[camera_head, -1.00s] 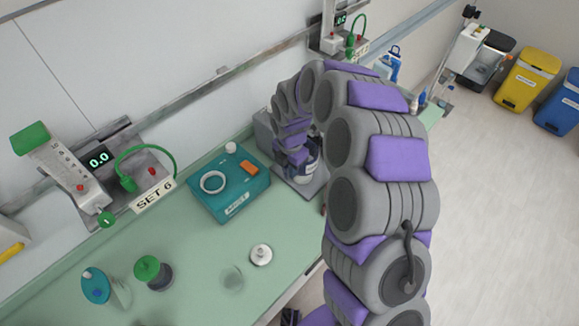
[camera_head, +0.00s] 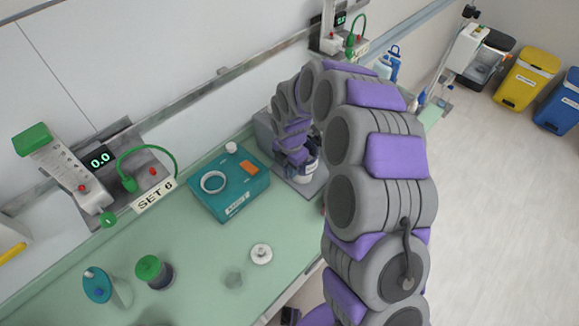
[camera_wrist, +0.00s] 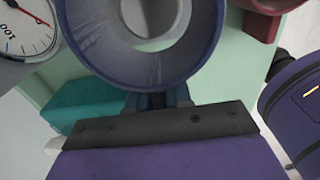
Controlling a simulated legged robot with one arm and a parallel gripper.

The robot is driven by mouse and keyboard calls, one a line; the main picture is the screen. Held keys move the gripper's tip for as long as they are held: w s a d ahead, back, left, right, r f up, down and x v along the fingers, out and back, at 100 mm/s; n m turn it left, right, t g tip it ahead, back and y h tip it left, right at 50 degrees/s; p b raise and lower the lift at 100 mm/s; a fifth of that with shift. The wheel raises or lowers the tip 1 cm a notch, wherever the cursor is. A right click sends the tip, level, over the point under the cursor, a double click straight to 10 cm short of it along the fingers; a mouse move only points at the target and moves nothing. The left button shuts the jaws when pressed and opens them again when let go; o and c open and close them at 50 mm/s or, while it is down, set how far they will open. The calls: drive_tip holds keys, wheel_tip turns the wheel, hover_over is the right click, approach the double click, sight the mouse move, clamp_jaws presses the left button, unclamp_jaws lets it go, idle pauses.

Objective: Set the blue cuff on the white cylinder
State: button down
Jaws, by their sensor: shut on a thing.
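My gripper (camera_wrist: 157,98) is shut on the blue cuff (camera_wrist: 205,45), a dark blue ring seen at an angle from above in the wrist view. The white cylinder (camera_wrist: 152,14) shows through the ring's opening, with a gap between them. I cannot tell how far down the cuff sits or whether it rests on the cylinder. In the head view, my gripper (camera_head: 307,158) is at the white cylinder (camera_head: 309,171) on a grey base, beyond the teal box. My arm hides much of the cuff and cylinder there.
A teal box (camera_head: 238,205) with a white ring on top stands left of the grey base (camera_head: 300,188). A white round piece (camera_head: 261,254) and a green-topped spool (camera_head: 155,272) stand nearer. A round dial (camera_wrist: 22,28) is close by in the wrist view.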

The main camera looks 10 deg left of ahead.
drive_tip(key=shift+f, duration=3.35)
idle(1.0)
drive_tip(key=c, duration=1)
unclamp_jaws()
drive_tip(key=shift+o, duration=0.2)
drive_tip(key=shift+r, duration=0.15)
drive_tip(key=shift+r+p, duration=1.3)
drive_tip(key=shift+r, duration=2.1)
